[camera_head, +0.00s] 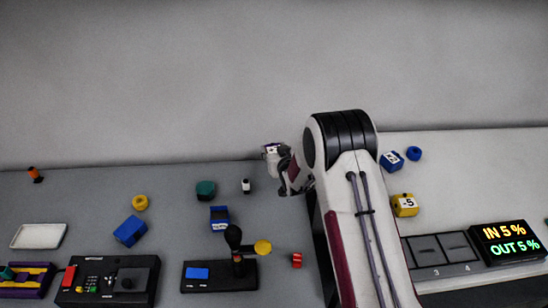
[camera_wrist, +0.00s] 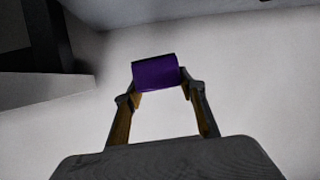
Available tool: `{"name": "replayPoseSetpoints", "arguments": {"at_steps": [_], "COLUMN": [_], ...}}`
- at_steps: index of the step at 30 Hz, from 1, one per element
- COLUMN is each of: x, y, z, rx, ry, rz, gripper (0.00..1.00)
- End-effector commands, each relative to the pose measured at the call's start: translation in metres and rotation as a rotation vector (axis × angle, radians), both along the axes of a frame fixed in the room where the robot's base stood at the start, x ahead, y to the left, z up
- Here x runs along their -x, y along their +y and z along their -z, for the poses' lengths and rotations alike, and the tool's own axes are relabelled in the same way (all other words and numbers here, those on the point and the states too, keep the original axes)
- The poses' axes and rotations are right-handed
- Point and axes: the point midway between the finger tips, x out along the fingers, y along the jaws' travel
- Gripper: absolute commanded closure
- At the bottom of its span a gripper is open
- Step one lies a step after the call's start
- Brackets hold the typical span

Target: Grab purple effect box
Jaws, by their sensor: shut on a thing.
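The purple effect box (camera_wrist: 156,72) is between the two fingertips of my gripper (camera_wrist: 160,86) in the wrist view, with a finger at each side. My gripper is shut on it. In the head view my gripper (camera_head: 284,172) is left of my arm, and a small pale face with dark markings, likely part of the box (camera_head: 272,149), shows at its tip. It appears to be held up above the table; most of the box is hidden there.
Blue (camera_head: 391,160) and yellow (camera_head: 405,205) boxes lie right of my arm, near an IN/OUT display (camera_head: 507,242). Left are a blue box (camera_head: 130,231), a green piece (camera_head: 206,189), a joystick panel (camera_head: 220,276), a black control box (camera_head: 108,281) and a white tray (camera_head: 38,236).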

Motion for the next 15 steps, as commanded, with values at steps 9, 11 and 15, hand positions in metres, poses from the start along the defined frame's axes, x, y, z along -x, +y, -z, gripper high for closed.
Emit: {"name": "replayPoseSetpoints", "arguments": {"at_steps": [9,11,15], "x": [0.000,0.000,0.000], "y": [0.000,0.000,0.000], "z": [-0.016,-0.016,-0.016], "rx": [0.000,0.000,0.000], "ry": [0.000,0.000,0.000], "rz": [0.000,0.000,0.000], "gripper": [0.85,0.85,0.85]}}
